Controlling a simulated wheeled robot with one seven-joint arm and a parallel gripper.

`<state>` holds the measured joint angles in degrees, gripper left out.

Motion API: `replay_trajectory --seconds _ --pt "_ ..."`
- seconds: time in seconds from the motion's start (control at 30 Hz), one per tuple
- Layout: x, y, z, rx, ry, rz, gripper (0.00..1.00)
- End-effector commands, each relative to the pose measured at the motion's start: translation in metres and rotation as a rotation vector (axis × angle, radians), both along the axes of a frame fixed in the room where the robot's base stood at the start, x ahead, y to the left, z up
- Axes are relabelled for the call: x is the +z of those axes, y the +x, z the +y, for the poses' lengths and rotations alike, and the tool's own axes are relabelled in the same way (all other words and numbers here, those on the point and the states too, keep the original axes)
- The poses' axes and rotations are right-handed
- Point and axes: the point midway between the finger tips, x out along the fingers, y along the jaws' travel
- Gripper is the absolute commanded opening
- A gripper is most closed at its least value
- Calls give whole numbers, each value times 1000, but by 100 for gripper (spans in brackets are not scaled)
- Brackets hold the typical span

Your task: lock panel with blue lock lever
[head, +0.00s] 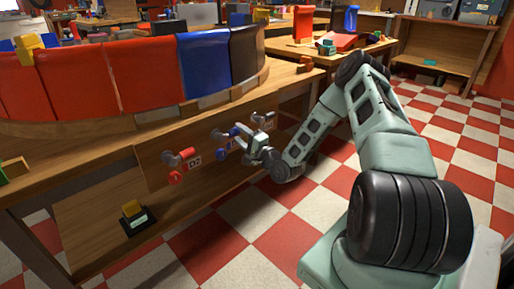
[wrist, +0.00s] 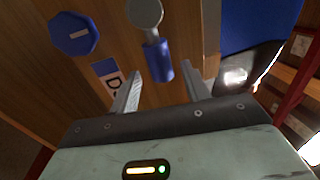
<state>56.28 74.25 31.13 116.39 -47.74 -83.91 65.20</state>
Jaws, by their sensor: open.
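The blue lock lever (wrist: 160,62) hangs from a round grey pivot (wrist: 146,12) on the wooden front board in the wrist view. My gripper (wrist: 162,75) is open, with one finger on each side of the lever's blue end; I cannot tell whether either finger touches it. In the head view my gripper (head: 260,143) is at the bench front, beside blue lever parts (head: 236,131) that it partly hides. The blue panel (head: 205,68) stands upright in the curved row on the bench top.
A red lever (head: 177,175) with a label is to the left on the same board. A blue knob (wrist: 74,33) and a blue-white label (wrist: 107,74) are beside the blue lever. Red panels (head: 80,82) and a dark panel (head: 246,55) flank the blue one. The checkered floor is open.

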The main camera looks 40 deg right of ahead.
Motion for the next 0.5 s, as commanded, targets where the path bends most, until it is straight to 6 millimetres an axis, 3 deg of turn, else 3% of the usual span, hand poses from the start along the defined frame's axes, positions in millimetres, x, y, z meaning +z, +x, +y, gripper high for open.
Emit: replay_trajectory --seconds 0.5 --pt "-21 -112 -4 -3 5 3 47"
